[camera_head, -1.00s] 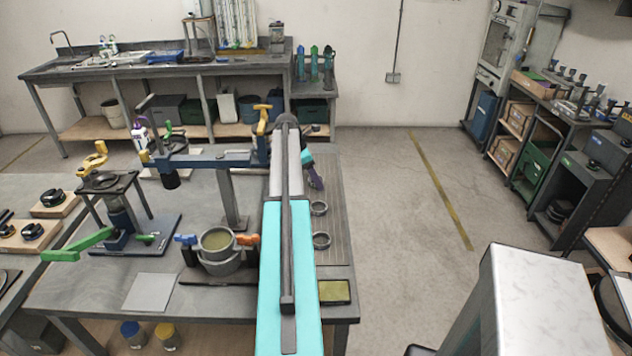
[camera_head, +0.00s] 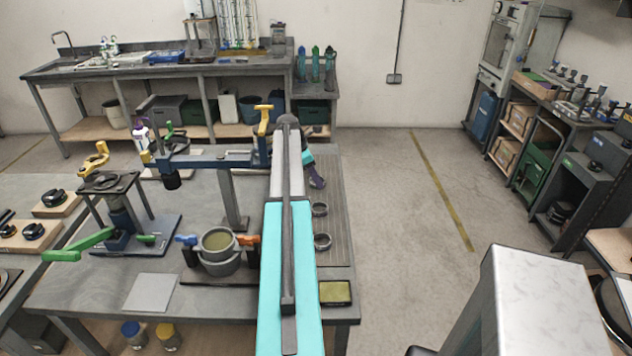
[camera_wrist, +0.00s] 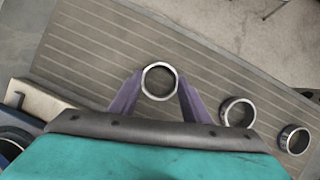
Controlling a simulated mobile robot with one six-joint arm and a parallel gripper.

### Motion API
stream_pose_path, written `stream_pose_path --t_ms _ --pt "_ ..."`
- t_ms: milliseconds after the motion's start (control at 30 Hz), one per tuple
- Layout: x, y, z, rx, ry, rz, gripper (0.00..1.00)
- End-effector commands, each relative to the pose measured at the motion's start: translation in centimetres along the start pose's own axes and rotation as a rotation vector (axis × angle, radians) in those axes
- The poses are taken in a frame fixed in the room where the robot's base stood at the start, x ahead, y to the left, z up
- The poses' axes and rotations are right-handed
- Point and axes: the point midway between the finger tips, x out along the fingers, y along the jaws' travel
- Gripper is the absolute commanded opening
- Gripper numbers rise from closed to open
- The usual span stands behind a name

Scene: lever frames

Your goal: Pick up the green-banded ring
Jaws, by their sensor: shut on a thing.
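My gripper (camera_wrist: 159,76) has purple fingers, one on each side of a grey ring (camera_wrist: 160,97), and is shut on it. No green band can be made out on this ring from here. Two similar grey rings lie to its right in the wrist view, a nearer one (camera_wrist: 238,112) and a farther one (camera_wrist: 293,139). Their band colours cannot be told. In the head view my gripper (camera_head: 316,180) is partly hidden by my arm, and the held ring cannot be made out. The two other rings, a farther one (camera_head: 319,209) and a nearer one (camera_head: 322,241), lie on the ribbed mat.
The ribbed grey mat (camera_head: 338,225) covers the table's right side. A blue lever fixture (camera_head: 205,160) stands close left of my arm. A grey pot (camera_head: 218,262) with an orange handle stands nearer. A small olive-topped tray (camera_head: 335,292) lies at the near edge.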

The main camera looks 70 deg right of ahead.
Motion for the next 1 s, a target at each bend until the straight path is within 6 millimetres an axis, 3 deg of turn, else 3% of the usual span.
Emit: stream_pose_path --t_ms 267,633,1000 --pt "-0.6 0.0 0.3 0.001 -0.001 0.001 0.19" --pt "-3.3 0.0 1.4 0.002 -0.001 0.001 0.19" --pt "-4.0 -4.0 0.2 0.0 0.0 0.001 0.19"
